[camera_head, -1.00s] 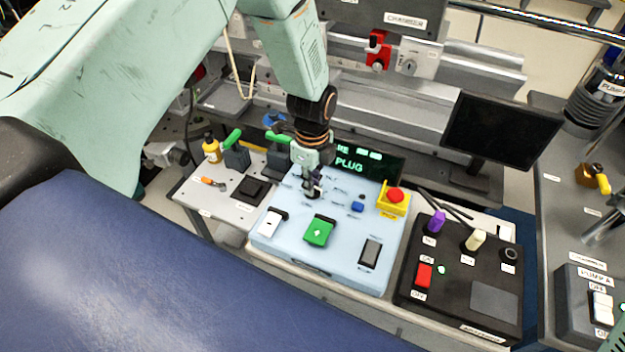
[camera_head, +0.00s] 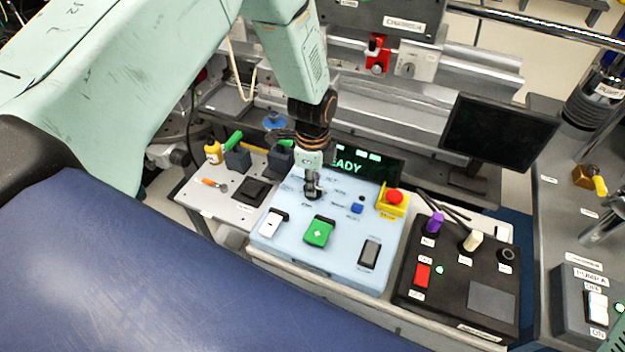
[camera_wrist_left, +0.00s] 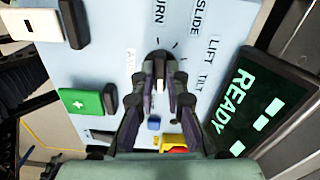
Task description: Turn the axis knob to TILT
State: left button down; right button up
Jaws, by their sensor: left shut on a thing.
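The axis knob (camera_wrist_left: 158,56) is small and dark. It stands on the light blue panel (camera_head: 285,245), with the printed words TURN, SLIDE, LIFT and TILT in an arc around it in the left wrist view. My left gripper (camera_head: 312,190) reaches down to the knob from above. In the left wrist view its fingers (camera_wrist_left: 160,78) are shut on the knob, one on each side. The fingers hide much of the knob, so I cannot tell which word it points to. The display (camera_wrist_left: 258,105) behind the panel reads READY. My right gripper is not in view.
The panel also bears a green button (camera_head: 319,232), a white switch (camera_head: 271,224), a dark rocker (camera_head: 370,252), a blue button (camera_head: 357,208) and a red emergency button (camera_head: 395,196). A black control box (camera_head: 460,285) stands to the right, and a monitor (camera_head: 498,133) behind it.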

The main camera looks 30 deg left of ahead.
pick_arm(q)
jog(key=n+p, duration=0.1)
jog(key=n, duration=0.5)
jog(key=shift+w+r+n, duration=0.1)
jog(key=shift+r+n, duration=0.05)
jog(key=shift+n, duration=0.15)
jog(key=n+p, duration=0.1)
jog(key=n, duration=0.4)
jog(key=shift+n, duration=0.4)
jog(key=shift+w, duration=0.1)
jog(key=c, duration=1.4)
grip_release()
jog(key=shift+o, duration=0.2)
notch_tip(320, 180, up, 12)
jog(key=shift+s, duration=0.2)
jog(key=shift+s, duration=0.1)
